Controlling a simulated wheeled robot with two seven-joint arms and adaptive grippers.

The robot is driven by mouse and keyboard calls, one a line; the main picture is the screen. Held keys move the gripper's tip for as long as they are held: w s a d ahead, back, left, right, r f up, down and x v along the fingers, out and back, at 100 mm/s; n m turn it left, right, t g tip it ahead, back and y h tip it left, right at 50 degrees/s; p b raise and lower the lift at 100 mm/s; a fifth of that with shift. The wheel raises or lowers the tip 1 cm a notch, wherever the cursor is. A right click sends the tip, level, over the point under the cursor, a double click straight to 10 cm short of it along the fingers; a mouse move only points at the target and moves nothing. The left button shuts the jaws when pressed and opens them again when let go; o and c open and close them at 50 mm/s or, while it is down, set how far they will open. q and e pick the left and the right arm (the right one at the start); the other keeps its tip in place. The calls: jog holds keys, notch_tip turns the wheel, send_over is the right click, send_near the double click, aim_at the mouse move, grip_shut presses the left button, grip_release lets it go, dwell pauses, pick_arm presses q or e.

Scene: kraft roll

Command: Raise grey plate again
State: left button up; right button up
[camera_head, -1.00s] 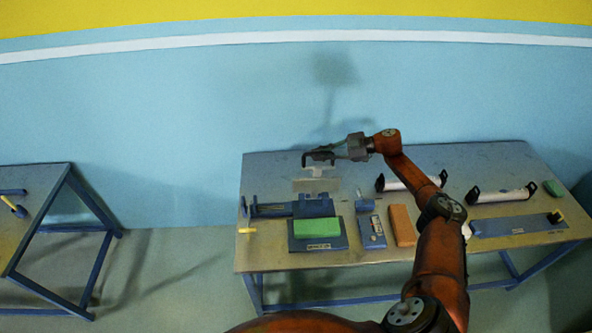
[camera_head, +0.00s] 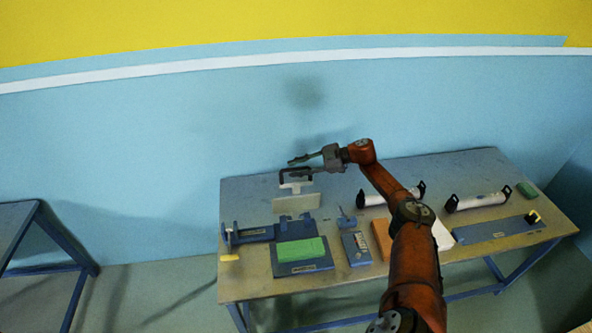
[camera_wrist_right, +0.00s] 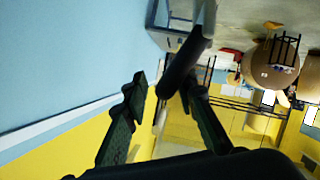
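The grey plate (camera_head: 297,204) is a thin, pale, upright sheet behind the blue fixture (camera_head: 292,230). A short pale stem joins it to a dark handle bar (camera_head: 282,180) above. I cannot tell whether its lower edge touches the table. My right gripper (camera_head: 287,166) is at the handle, its fingers spread apart. In the right wrist view, the ridged fingers (camera_wrist_right: 162,85) stand apart with the dark bar (camera_wrist_right: 185,62) between and beyond them, close to the right finger. I see no firm grip on it. My left gripper is out of view.
The table (camera_head: 345,285) also holds a green block (camera_head: 301,250) on a dark pad, a blue box (camera_head: 356,249), an orange block (camera_head: 381,238) and white rolls (camera_head: 478,201) at right. Another table (camera_head: 38,240) stands at left. My right arm crosses above the table.

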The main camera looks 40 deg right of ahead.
jog(key=shift+s, duration=0.2)
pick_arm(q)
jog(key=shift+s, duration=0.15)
pick_arm(e)
jog(key=v, duration=1.1)
jog(key=shift+s+d+r, duration=0.1)
jog(key=shift+s+d, duration=0.1)
jog(key=shift+d, duration=0.1)
